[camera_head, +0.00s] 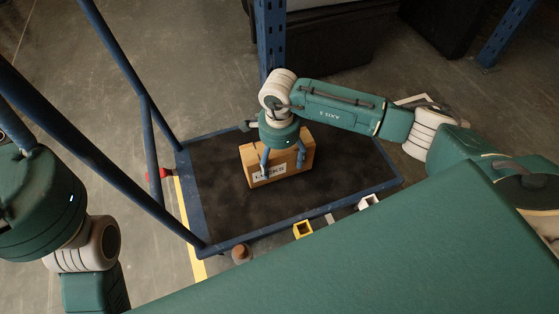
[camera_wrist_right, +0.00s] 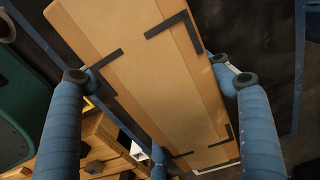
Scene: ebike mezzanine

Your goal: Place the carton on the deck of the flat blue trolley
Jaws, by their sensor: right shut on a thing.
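The carton (camera_head: 308,150) is a brown box with a printed label on its front, seen over the middle of the trolley's deck in the head view. My right gripper (camera_head: 282,167) is shut on it from above, one finger on each side. In the right wrist view the carton (camera_wrist_right: 165,75) fills the space between the fingers, its top marked with black corner brackets. The flat blue trolley (camera_head: 345,175) has a dark deck, a blue rim and a tall blue handle frame at the left. I cannot tell whether the carton touches the deck. My left gripper is out of view.
A blue rack post (camera_head: 270,40) stands behind the trolley, with dark bins (camera_head: 330,40) beyond. A yellow floor line (camera_head: 187,225) runs along the trolley's left side. The deck around the carton is bare. Wooden slats (camera_wrist_right: 95,140) show low in the wrist view.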

